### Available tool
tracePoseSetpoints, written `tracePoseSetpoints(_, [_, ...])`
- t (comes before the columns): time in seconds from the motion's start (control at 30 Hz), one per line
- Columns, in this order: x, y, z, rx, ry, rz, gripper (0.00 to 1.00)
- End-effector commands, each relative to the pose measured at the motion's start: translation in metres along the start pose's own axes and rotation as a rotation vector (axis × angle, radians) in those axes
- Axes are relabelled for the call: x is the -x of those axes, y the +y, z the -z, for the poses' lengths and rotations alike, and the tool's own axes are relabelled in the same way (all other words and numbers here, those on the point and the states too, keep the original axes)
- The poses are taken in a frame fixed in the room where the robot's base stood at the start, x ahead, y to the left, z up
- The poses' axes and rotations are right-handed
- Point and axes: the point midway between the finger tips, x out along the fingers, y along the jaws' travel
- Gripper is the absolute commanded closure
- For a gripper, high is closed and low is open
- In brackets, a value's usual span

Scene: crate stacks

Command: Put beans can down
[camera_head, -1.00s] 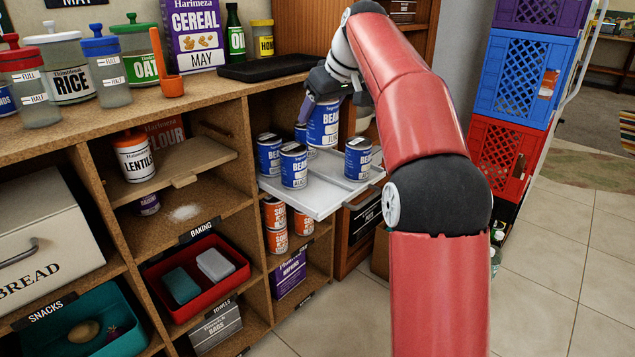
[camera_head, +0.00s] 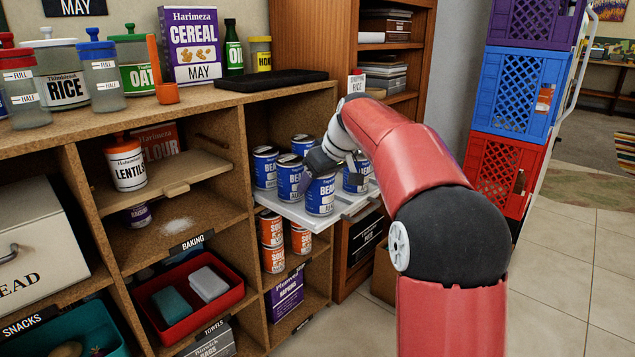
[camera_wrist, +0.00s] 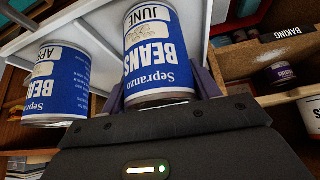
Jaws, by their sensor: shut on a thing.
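My gripper (camera_head: 322,172) is shut on a blue-and-white beans can (camera_head: 320,196), holding it upright from above at the front of the pull-out white shelf (camera_head: 291,212). In the wrist view the held can (camera_wrist: 160,52) reads "JUNE" and sits between the fingers (camera_wrist: 162,88). I cannot tell whether its base touches the shelf. Other beans cans stand on the shelf: one at the left (camera_head: 264,168), one behind the gripper (camera_head: 289,173), one farther back (camera_head: 302,145) and one at the right (camera_head: 356,174), partly hidden by my arm. A neighbouring can (camera_wrist: 58,82) shows in the wrist view.
Orange-labelled soup cans (camera_head: 272,243) stand below the shelf. A wooden divider (camera_head: 236,175) borders it on the left. The countertop above carries a black tray (camera_head: 270,80). Stacked crates (camera_head: 510,110) stand at right, with open floor in front.

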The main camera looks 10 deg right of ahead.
Motion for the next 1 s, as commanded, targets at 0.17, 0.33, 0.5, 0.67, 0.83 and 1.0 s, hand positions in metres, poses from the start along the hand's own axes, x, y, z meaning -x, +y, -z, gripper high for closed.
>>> tracePoseSetpoints(0.17, [0.001,0.0,0.001,0.001,0.002,-0.001,0.75])
tracePoseSetpoints(0.33, [-0.001,0.0,-0.001,0.0,0.0,0.0,0.27])
tracePoseSetpoints(0.5, [-0.001,0.0,-0.001,0.0,0.0,0.0,0.17])
tracePoseSetpoints(0.67, [-0.001,0.0,-0.001,0.0,0.0,0.0,0.17])
tracePoseSetpoints(0.83, [0.012,0.0,0.001,0.0,0.001,-0.001,0.17])
tracePoseSetpoints(1.0, [0.046,0.001,0.002,0.0,0.003,-0.003,0.17])
